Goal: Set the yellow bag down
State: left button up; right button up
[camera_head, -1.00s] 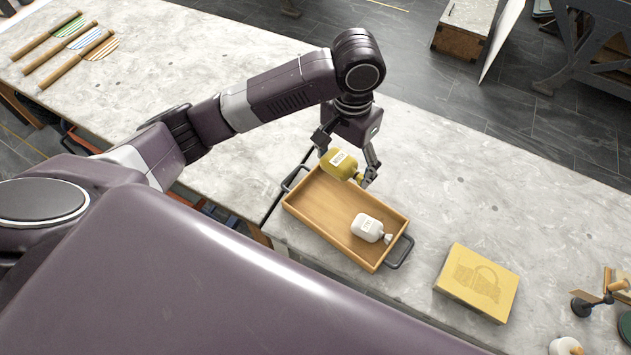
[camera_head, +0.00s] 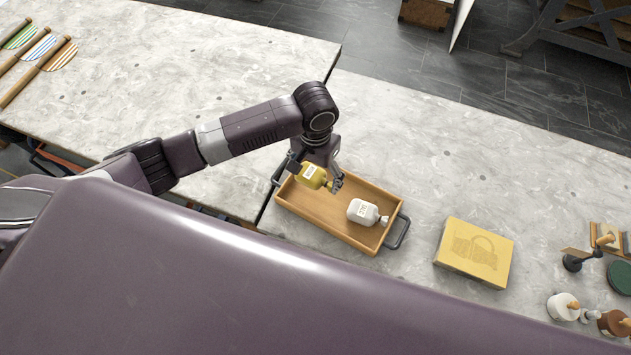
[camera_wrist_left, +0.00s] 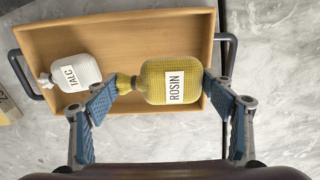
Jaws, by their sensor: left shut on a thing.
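The yellow bag (camera_head: 312,175), labelled ROSIN, is held in my left gripper (camera_head: 316,179) over the left part of a wooden tray (camera_head: 345,236) with dark handles. In the left wrist view the yellow bag (camera_wrist_left: 158,82) lies sideways between the two blue-padded fingers of the left gripper (camera_wrist_left: 160,92), its tied neck at the left finger. A white bag (camera_head: 363,212) labelled TALC lies in the tray's right part; it also shows in the left wrist view (camera_wrist_left: 78,72). I cannot tell whether the yellow bag touches the tray floor. My right gripper is not in view.
A yellow box (camera_head: 474,252) with a printed padlock-like shape stands right of the tray on the grey stone table (camera_head: 420,150).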

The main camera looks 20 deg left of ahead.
aim_at(316, 175)
pick_arm(q)
jog(key=shift+f, duration=2.45)
jog(key=o, duration=0.8)
jog(key=shift+f, duration=0.1)
jog(key=shift+c, duration=0.2)
notch_tip(316, 175, up, 12)
jog(key=shift+r+b, duration=0.15)
jog(key=shift+b, duration=0.25)
